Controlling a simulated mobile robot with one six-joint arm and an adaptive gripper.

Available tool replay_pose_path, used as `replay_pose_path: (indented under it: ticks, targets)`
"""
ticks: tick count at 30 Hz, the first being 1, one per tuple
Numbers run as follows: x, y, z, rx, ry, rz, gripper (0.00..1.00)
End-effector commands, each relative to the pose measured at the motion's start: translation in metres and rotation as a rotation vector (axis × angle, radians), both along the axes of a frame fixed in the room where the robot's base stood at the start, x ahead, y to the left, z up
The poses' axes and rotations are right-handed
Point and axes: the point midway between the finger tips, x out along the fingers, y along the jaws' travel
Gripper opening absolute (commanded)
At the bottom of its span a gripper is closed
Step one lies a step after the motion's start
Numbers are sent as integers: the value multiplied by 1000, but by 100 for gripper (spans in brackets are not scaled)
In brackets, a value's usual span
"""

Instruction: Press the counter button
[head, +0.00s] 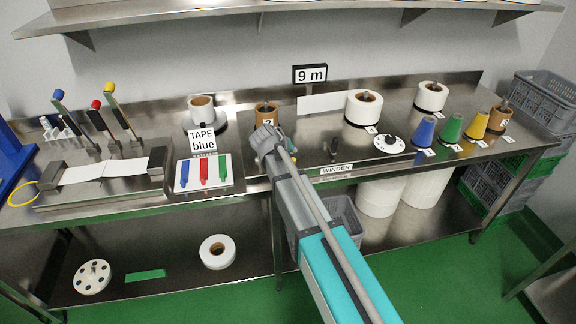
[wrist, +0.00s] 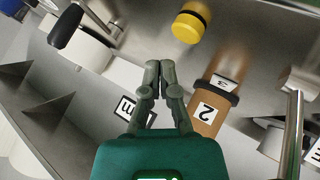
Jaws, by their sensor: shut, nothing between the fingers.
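A yellow round knob with a black collar (wrist: 190,22) shows at the top of the wrist view. It looks like the counter button, but no label on it can be read. My gripper (head: 264,134) is above the bench, in front of the brown spool. In the wrist view my gripper (wrist: 160,66) has its fingertips together, with nothing between them. The tips appear just below and left of the yellow knob, apart from it. A "9 m" sign (head: 310,74) stands at the back.
The tape panel (head: 203,173), the white dial (head: 390,143) and coloured cones (head: 424,131) stand on the bench.

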Motion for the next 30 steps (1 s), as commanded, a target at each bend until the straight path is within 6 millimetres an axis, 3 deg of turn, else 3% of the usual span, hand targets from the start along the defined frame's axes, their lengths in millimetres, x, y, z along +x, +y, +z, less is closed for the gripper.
replay_pose_path:
  ticks: [8,30]
  targets:
    - [0,0,-15,0,0,0,0]
    - [0,0,-16,0,0,0,0]
